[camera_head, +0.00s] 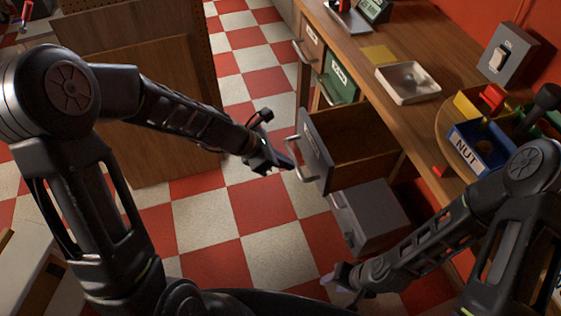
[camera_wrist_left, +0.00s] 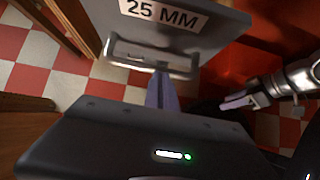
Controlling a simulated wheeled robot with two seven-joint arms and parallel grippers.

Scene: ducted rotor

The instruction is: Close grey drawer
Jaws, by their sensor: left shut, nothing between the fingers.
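The grey drawer (camera_head: 317,150) stands pulled out from under the wooden workbench, its wooden inside showing empty where visible. Its front with a "25 MM" label (camera_wrist_left: 165,12) and bar handle (camera_wrist_left: 150,62) fills the top of the left wrist view. My left gripper (camera_head: 284,163) is in front of that drawer front, close to the handle. Its fingers (camera_wrist_left: 162,92) are shut and empty, pointing at the handle; I cannot tell whether they touch it. My right gripper (camera_head: 340,278) hangs low at the front, below the drawer and apart from it; its jaw state is unclear.
A lower grey unit with a handle (camera_head: 372,215) juts out below the drawer. A green drawer (camera_head: 341,82) is further along the bench. On the bench are a white tray (camera_head: 407,82) and a blue "NUT" bin (camera_head: 480,150). The checkered floor left of the drawer is clear.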

